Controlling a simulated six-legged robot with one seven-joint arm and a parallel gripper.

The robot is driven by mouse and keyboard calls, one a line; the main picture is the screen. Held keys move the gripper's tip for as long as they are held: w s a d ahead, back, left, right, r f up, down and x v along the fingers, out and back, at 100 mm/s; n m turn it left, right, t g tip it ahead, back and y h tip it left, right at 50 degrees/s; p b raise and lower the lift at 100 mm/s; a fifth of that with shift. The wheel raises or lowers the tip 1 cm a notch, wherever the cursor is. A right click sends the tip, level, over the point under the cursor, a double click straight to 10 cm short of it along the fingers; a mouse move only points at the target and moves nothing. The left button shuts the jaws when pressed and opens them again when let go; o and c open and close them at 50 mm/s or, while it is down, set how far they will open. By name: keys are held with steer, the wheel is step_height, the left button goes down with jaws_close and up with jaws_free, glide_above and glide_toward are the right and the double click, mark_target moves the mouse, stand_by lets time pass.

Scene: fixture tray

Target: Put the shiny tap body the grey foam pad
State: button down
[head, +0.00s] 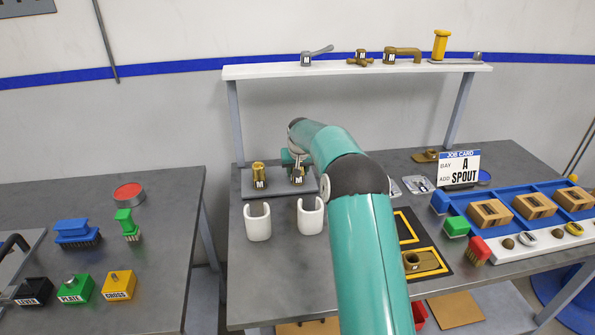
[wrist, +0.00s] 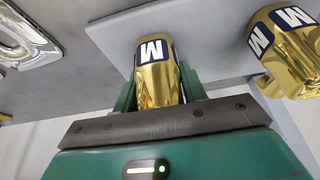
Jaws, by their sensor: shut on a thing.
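My gripper (head: 296,166) is shut on a shiny gold tap body (wrist: 160,72) with an M label, between its green fingers in the wrist view. In the head view this tap body (head: 297,177) is at the right part of the grey foam pad (head: 278,187). I cannot tell whether it touches the pad. A second shiny gold tap body (head: 259,177) with an M label stands on the pad's left part. It also shows at the right of the wrist view (wrist: 284,52), apart from the gripper. The pad (wrist: 215,35) lies behind both there.
Two white cradles (head: 257,222) stand in front of the pad. Right of my arm are a black and yellow tray (head: 428,262) with a brass part, and a blue bin rack (head: 520,206). The job card (head: 459,169) reads bay A, add spout. Tap parts line the white shelf (head: 270,71).

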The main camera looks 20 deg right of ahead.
steer(key=shift+f, duration=0.1)
steer(key=c, duration=0.8)
jaws_free()
steer(key=shift+f, duration=0.1)
steer(key=s+a+r, duration=0.3)
steer(key=s+r, duration=0.4)
steer(key=r, duration=0.3)
steer(key=s+a+r, duration=0.4)
steer(key=s+r, duration=0.3)
steer(key=r, duration=0.2)
steer(key=s+a+r+n, duration=0.1)
steer(key=s+a+r, duration=0.1)
steer(key=s, duration=0.4)
steer(key=s+a+r, duration=0.2)
steer(key=s, duration=0.4)
steer(key=shift+n+t+y, duration=0.5)
steer(key=shift+n+t, duration=0.1)
steer(key=shift+n, duration=0.1)
steer(key=s+a+f, duration=0.1)
steer(key=s+f, duration=0.1)
steer(key=s, duration=0.6)
steer(key=s+a+f, duration=0.2)
steer(key=s, duration=0.5)
steer(key=s+a+f, duration=0.2)
steer(key=s, duration=0.6)
steer(key=shift+s, duration=0.35)
